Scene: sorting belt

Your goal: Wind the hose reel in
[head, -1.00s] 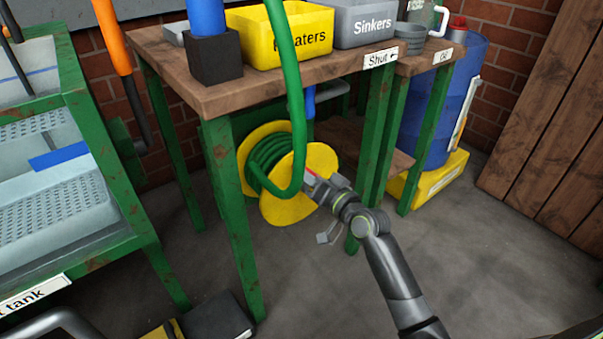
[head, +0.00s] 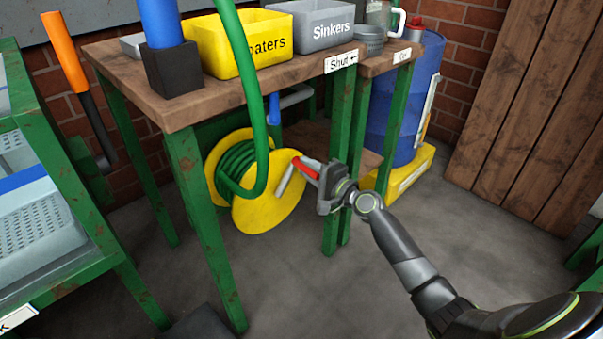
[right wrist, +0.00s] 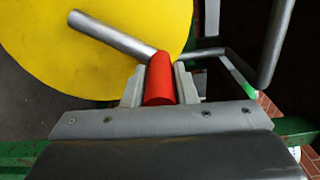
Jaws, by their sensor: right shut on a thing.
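The hose reel has yellow discs (head: 272,208) and stands under the wooden bench. Green hose (head: 238,160) is wound on it, and a length runs up past the bench's front edge. A silver crank arm (head: 285,184) with a red handle (head: 304,168) is at the reel's right side. My right gripper (head: 314,170) is shut on the red handle. In the right wrist view the red handle (right wrist: 160,82) sits between the jaws (right wrist: 158,88), with the crank arm (right wrist: 112,36) running up-left across the yellow disc (right wrist: 60,45). My left gripper is not in view.
Green bench legs (head: 338,190) stand close to the right of the reel and behind my right gripper. Yellow and grey bins (head: 322,32) are on the bench. A blue drum (head: 405,110) stands at the right. The floor in front is clear.

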